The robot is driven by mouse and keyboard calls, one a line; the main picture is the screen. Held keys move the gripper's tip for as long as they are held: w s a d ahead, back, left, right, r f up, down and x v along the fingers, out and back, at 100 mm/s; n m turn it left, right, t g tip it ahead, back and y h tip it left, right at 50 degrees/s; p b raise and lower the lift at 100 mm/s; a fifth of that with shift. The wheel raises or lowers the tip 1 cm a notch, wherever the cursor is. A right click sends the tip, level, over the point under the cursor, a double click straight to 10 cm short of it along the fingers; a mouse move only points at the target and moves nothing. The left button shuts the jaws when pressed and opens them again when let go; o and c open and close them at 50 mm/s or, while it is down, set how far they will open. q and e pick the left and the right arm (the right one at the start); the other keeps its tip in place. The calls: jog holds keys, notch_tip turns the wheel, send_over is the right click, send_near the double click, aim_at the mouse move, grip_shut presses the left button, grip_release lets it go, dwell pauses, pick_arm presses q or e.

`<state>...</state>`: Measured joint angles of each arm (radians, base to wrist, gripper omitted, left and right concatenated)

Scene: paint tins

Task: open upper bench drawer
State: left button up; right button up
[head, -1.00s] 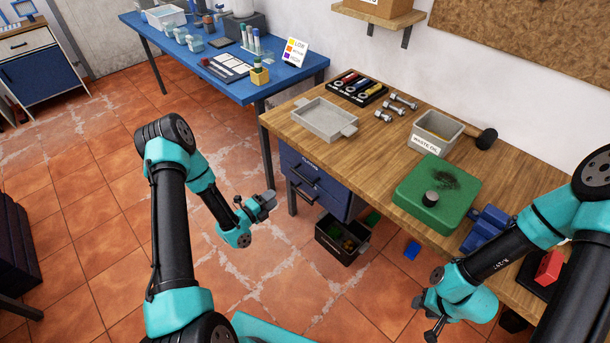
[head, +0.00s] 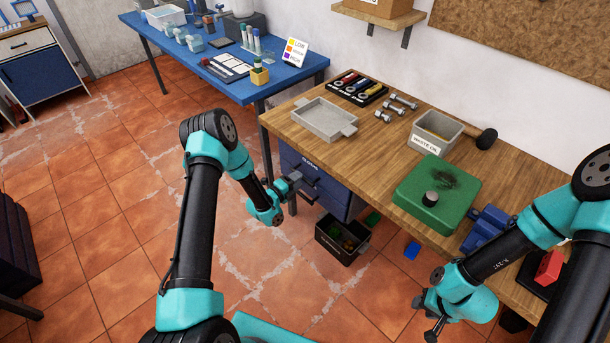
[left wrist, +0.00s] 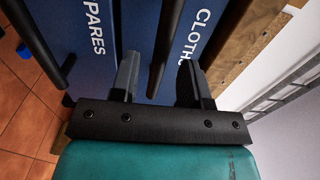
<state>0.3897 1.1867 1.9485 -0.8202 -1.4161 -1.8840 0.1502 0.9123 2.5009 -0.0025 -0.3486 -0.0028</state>
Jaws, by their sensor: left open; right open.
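The upper bench drawer (head: 330,186) is a blue front under the wooden worktop, closed. In the left wrist view it is labelled CLOTHS (left wrist: 195,35), with a dark bar handle (left wrist: 168,40). My left gripper (head: 297,179) is open at this drawer front; it also shows in the left wrist view (left wrist: 158,82). The handle runs between its two fingers there; I cannot tell whether they touch it. The lower drawer, labelled SPARES (left wrist: 95,28), is closed and has its own dark handle (left wrist: 22,30). My right gripper (head: 432,310) is open and empty by the bench's front edge.
A dark crate (head: 340,243) stands on the floor below the drawers. On the worktop are a grey tray (head: 322,120), a waste oil bin (head: 434,134) and a green block (head: 436,190). The tiled floor in front of the drawers is otherwise mostly clear.

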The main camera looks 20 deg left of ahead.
aim_at(310, 171)
pick_arm(q)
jog(key=shift+x, duration=2.3)
grip_shut()
